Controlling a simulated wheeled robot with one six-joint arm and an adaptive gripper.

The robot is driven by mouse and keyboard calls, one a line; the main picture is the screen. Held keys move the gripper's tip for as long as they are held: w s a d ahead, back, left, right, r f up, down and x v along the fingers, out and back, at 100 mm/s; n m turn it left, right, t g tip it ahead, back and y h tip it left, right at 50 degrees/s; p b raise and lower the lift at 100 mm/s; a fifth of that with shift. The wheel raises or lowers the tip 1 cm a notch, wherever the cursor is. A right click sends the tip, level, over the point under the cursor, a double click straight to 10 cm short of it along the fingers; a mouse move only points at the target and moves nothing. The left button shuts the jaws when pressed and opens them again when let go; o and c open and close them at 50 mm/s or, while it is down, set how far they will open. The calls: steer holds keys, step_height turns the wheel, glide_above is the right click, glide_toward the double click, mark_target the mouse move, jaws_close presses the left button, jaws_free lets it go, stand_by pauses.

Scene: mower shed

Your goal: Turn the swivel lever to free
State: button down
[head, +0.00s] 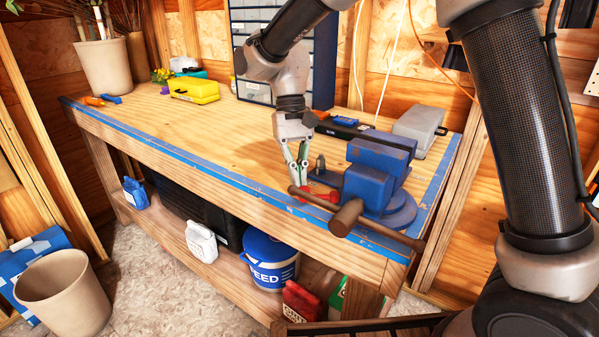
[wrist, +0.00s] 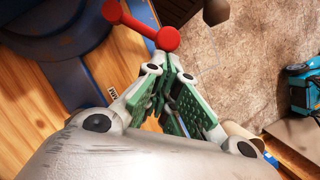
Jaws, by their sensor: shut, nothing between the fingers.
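The blue vise (head: 378,172) stands on its round swivel base at the right front of the workbench; in the wrist view, blue vise parts (wrist: 95,70) fill the upper left. The red swivel lever (head: 327,196) sticks out at the base, partly hidden behind the brown vise handle. In the wrist view the red lever (wrist: 140,26) shows as a bar with a round knob at each end. My gripper (head: 300,184) is shut and empty, pointing down beside the lever. Its fingertips (wrist: 170,62) are close to the nearer red knob; I cannot tell whether they touch.
The brown vise handle (head: 347,218) juts over the bench's front edge, close to my gripper. A grey case (head: 419,124) lies behind the vise. A yellow case (head: 194,90) is far left. The workbench (head: 225,125) is clear in its middle.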

steer(key=shift+s, duration=0.1)
steer(key=shift+s+a+n+h, duration=0.2)
steer(key=shift+s+n, duration=0.15)
steer(key=shift+n, duration=0.2)
steer(key=shift+s+a+n+h, duration=0.2)
steer(key=shift+s+n, duration=0.15)
steer(key=shift+n, duration=0.2)
steer(key=shift+s+a+n+t+h, duration=0.15)
steer(key=shift+s+n+t+h, duration=0.15)
steer(key=shift+s+n, duration=0.7)
steer(key=shift+w, duration=0.25)
